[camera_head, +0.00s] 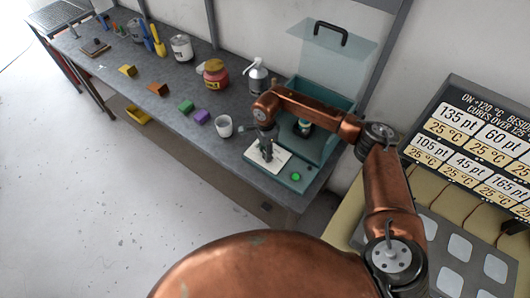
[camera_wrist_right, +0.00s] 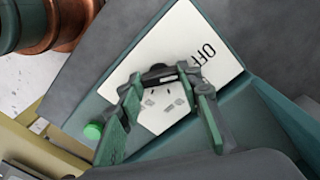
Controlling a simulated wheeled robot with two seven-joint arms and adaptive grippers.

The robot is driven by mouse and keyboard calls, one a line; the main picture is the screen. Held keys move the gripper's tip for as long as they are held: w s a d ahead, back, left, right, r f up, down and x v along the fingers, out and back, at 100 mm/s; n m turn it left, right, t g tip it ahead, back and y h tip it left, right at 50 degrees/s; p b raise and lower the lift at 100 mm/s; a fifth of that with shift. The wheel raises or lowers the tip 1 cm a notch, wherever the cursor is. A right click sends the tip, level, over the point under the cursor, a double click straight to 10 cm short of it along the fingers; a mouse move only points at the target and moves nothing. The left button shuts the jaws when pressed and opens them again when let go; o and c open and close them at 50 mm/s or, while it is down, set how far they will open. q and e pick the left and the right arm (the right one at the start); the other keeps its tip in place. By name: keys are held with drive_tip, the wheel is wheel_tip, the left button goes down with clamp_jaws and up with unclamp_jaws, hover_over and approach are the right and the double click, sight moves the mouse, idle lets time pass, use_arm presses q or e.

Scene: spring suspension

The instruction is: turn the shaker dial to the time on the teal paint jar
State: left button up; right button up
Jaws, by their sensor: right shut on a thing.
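The shaker (camera_head: 322,150) is a teal box at the bench's right end, with its clear lid raised. Its white dial plate (camera_head: 281,170) also shows in the wrist view (camera_wrist_right: 222,62), with "OFF" printed on it. A green button (camera_head: 296,177) sits beside the plate. My right gripper (camera_head: 266,152) is over the plate, its green-padded fingers (camera_wrist_right: 164,84) shut on the dial, which shows as a dark part between them. The dial's setting is mostly hidden. A small teal and white jar (camera_head: 303,127) stands inside the shaker; its writing is too small to read. My left gripper is out of view.
Left of the shaker are a white cup (camera_head: 223,126), a pump bottle (camera_head: 258,76), a red jar (camera_head: 215,74) and coloured blocks such as the purple one (camera_head: 202,117). A sign (camera_head: 480,140) with temperatures and "pt" values stands at right.

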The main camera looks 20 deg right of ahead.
drive_tip(key=m+b, duration=0.1)
drive_tip(key=m, duration=1)
drive_tip(key=shift+m, duration=0.4)
drive_tip(key=m, duration=0.6)
drive_tip(key=shift+p, duration=0.35)
drive_tip(key=m, duration=0.3)
drive_tip(key=shift+m+p, duration=0.4)
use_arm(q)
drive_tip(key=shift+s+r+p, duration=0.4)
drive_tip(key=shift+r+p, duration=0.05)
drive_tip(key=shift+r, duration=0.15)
use_arm(e)
drive_tip(key=shift+m, duration=1.8)
